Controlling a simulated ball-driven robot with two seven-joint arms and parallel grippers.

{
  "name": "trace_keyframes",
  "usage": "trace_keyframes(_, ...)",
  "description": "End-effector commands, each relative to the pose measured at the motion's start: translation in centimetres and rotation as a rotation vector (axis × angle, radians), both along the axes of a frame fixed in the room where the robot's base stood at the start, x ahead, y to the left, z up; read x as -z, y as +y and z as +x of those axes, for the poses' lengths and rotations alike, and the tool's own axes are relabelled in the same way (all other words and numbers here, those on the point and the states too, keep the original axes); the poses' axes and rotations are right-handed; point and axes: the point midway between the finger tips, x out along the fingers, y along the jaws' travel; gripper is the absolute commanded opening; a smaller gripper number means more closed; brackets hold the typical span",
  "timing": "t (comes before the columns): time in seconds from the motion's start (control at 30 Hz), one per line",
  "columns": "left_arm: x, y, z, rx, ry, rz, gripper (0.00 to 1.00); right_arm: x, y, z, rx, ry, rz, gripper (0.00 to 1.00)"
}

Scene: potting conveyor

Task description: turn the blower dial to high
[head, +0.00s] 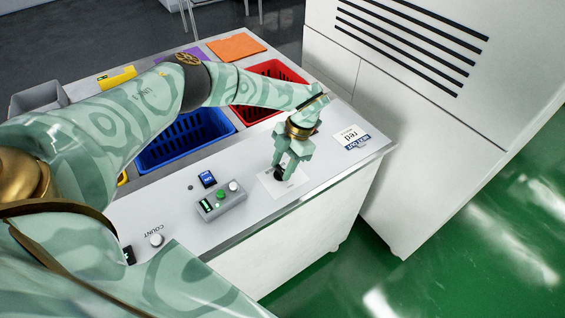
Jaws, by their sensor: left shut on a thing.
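The blower dial (279,174) is a small dark knob on a white plate (291,190) near the front edge of the white counter. My left gripper (283,166) reaches down from above and is shut on the dial. The fingers cover most of the dial, and its pointer and the markings around it cannot be read. My right gripper is not in view.
A grey control box (221,201) with green and white buttons stands left of the dial. A white card (352,137) lies to the right. Behind are a blue crate (186,140) and a red crate (268,90). A white cabinet (400,110) stands at right.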

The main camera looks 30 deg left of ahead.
Motion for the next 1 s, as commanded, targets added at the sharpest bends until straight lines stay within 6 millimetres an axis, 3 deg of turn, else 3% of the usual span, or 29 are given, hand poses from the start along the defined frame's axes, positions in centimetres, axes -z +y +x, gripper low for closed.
trace_keyframes(0.53, -0.09, 0.03, 0.14, 0.024, -0.005, 0.0, 0.15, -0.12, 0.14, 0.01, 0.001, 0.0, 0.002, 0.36)
trace_keyframes(0.57, -0.09, 0.03, 0.14, 0.024, -0.005, 0.0, 0.46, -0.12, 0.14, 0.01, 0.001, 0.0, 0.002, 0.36)
trace_keyframes(0.6, -0.09, 0.03, 0.14, 0.024, -0.005, 0.0, 0.58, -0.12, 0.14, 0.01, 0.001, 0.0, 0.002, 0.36)
trace_keyframes(1.0, -0.81, -0.11, 0.36, 0.021, -0.003, 0.0, 0.6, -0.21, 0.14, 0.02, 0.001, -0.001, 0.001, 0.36)
